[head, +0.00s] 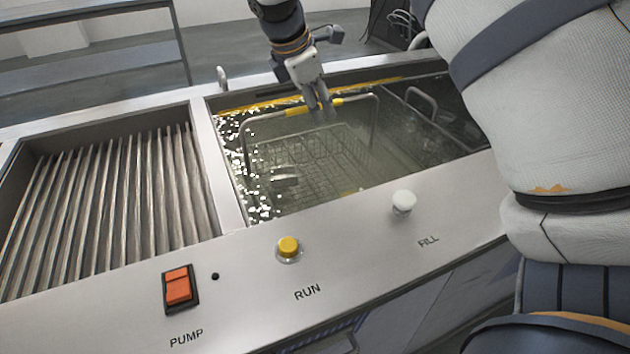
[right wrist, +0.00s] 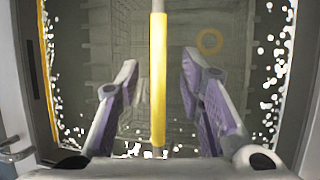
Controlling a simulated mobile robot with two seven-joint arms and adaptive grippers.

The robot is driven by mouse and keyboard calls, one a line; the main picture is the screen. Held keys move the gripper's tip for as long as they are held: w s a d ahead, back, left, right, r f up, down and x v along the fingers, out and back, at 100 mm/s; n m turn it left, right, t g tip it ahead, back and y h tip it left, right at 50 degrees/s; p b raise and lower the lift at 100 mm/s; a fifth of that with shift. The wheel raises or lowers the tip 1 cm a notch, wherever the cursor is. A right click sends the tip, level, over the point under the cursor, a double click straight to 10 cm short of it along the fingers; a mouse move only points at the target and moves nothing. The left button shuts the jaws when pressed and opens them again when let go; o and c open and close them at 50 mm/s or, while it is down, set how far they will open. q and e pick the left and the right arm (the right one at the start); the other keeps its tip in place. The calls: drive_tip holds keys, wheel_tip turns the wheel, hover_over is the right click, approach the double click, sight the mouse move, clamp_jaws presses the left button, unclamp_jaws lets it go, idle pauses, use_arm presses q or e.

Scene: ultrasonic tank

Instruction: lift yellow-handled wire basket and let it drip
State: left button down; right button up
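The wire basket (head: 300,155) sits in the liquid of the tank (head: 236,213). Its raised handle carries a yellow grip (head: 293,111), which also shows upright down the middle of the right wrist view (right wrist: 158,85). My right gripper (head: 320,104) is at this grip. In the right wrist view its two fingers (right wrist: 158,66) are spread, one on each side of the yellow grip, with gaps between. Whether the fingertips reach below the grip is hard to tell. A grey metal piece (head: 285,180) shows in the basket area. My left gripper is not in view.
A ribbed drain section (head: 110,200) lies left of the tank. A second metal handle (head: 422,101) stands at the tank's right. The front panel has an orange PUMP switch (head: 178,287), a yellow RUN button (head: 289,247) and a white FILL knob (head: 403,202).

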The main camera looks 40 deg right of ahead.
drive_tip(key=shift+x, duration=0.75)
drive_tip(key=shift+w, duration=0.1)
drive_tip(key=shift+f, duration=0.2)
drive_tip(key=shift+r, duration=0.1)
clamp_jaws()
